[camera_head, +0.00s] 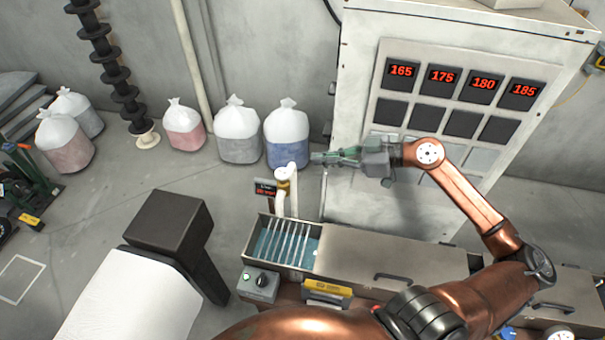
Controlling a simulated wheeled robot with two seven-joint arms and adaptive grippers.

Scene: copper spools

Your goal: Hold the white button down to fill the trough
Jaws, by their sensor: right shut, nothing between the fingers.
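The trough (263,222) is a long metal channel in the lower middle. Its open left end shows blue liquid and several pale slanted bars; grey lids cover the rest. A grey control box (255,291) sits at its front left corner, with a dark round knob and a small pale spot that may be the white button (248,276). A white pipe (281,200) bends down into the trough's back left. My right gripper (316,157) is shut and empty, pointing left above and behind the trough, apart from the control box. My left gripper is not in view.
A white cabinet (352,60) with red displays reading 165, 175, 180 and 185 stands behind my right arm. Several filled bags (238,145) line the wall. A black post (165,222) and a white surface (135,310) stand left of the trough.

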